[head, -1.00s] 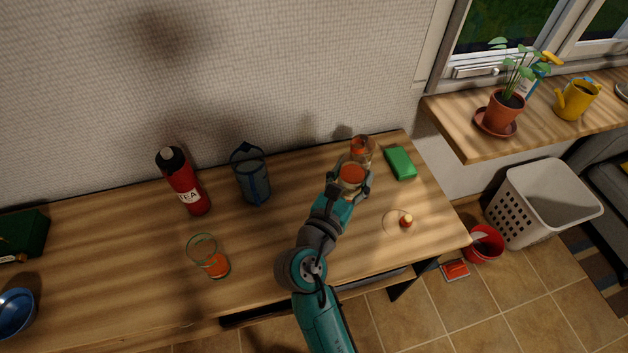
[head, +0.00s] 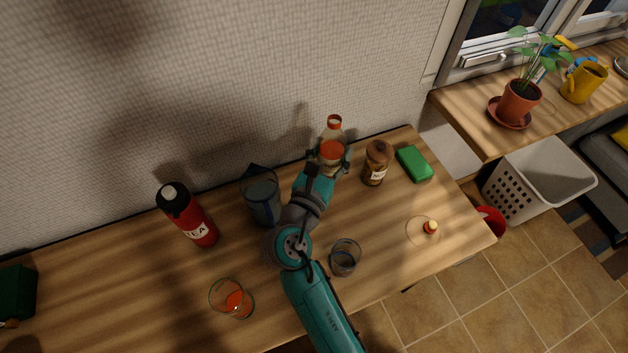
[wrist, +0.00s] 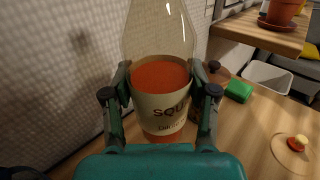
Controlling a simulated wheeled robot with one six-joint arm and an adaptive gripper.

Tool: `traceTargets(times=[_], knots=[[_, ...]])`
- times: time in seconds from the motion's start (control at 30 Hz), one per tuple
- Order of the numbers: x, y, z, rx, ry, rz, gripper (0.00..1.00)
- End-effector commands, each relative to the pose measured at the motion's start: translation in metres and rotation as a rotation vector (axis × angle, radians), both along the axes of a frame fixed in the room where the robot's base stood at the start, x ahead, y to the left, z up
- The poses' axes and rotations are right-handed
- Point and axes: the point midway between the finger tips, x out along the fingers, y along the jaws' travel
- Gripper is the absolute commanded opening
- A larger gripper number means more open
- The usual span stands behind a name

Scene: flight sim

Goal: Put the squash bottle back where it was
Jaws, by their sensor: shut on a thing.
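The squash bottle (head: 331,150) is clear, with orange-red liquid, a red cap and a pale label. My gripper (head: 328,161) is shut around its middle, at the back of the wooden table near the wall. In the wrist view the bottle (wrist: 162,75) stands upright between the two fingers (wrist: 160,100), and part of the word on its label shows. The bottle's base is hidden, so I cannot tell whether it touches the table.
A brown jar (head: 378,163) and green block (head: 414,164) are right of the bottle. A blue-tinted jug (head: 262,196) and red tea flask (head: 188,215) stand left. Glasses (head: 345,257) (head: 232,300) stand nearer the front. A clear disc with a knob (head: 422,231) lies right.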

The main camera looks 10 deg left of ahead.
Motion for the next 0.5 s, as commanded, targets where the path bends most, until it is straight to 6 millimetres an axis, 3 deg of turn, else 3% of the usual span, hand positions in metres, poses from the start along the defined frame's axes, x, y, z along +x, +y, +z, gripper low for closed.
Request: traceTargets(times=[0.33,0.5], knots=[[0.000,0.000,-0.048,-0.004,0.002,0.000,0.03],[0.000,0.000,-0.062,0.000,0.000,0.000,0.03]])
